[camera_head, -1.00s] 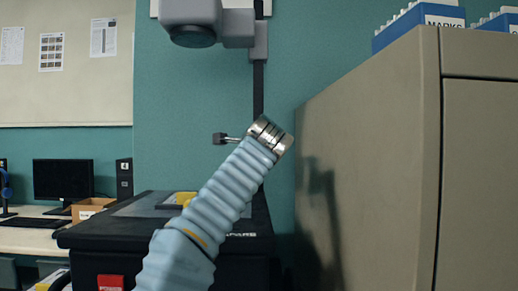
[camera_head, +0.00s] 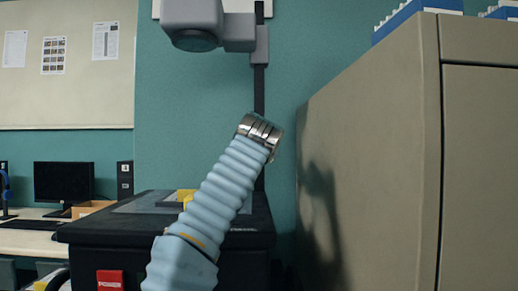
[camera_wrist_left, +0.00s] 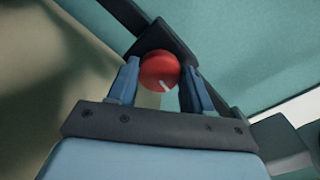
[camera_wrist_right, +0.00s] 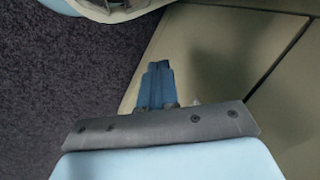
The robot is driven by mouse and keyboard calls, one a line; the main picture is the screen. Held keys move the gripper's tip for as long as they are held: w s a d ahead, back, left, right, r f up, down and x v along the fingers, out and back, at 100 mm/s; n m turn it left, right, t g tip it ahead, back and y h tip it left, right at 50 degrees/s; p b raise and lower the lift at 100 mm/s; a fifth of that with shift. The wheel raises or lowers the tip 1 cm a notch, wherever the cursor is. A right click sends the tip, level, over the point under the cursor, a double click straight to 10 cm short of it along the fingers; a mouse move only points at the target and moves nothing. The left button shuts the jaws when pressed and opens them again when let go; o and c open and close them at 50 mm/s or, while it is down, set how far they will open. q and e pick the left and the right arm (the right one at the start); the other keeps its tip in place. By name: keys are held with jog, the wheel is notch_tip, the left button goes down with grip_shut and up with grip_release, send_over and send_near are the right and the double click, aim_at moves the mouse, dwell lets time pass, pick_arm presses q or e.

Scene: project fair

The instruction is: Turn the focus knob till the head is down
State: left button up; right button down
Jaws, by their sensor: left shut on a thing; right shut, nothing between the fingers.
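The overhead projector's head (camera_head: 193,28) is high on its dark post (camera_head: 259,92), above the base (camera_head: 160,235). The red focus knob (camera_wrist_left: 157,72), with a white mark pointing down and slightly right, shows in the left wrist view. My left gripper (camera_wrist_left: 159,66) has a finger on each side of the knob and is shut on it. In the head view my left arm covers part of the post, and the gripper and knob are hidden. My right gripper (camera_wrist_right: 157,82) is shut and empty in the right wrist view, and out of the head view.
A beige cabinet (camera_head: 375,150) stands close on the right, with blue boxes (camera_head: 418,14) on top. It also shows beside my right gripper (camera_wrist_right: 205,55), over dark carpet (camera_wrist_right: 70,70). A desk with a monitor (camera_head: 63,182) is at the far left.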

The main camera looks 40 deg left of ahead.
pick_arm(q)
jog(key=shift+f+n, duration=0.2)
jog(key=shift+n, duration=0.8)
jog(key=o, duration=1)
jog(key=shift+o, duration=0.2)
jog(key=shift+r, duration=0.1)
jog(key=f+b+v, duration=0.1)
jog(key=b+v, duration=0.5)
jog(key=v, duration=0.7)
jog(key=shift+s+d+r, duration=0.2)
jog(key=shift+s+r, duration=0.15)
jog(key=shift+r, duration=0.1)
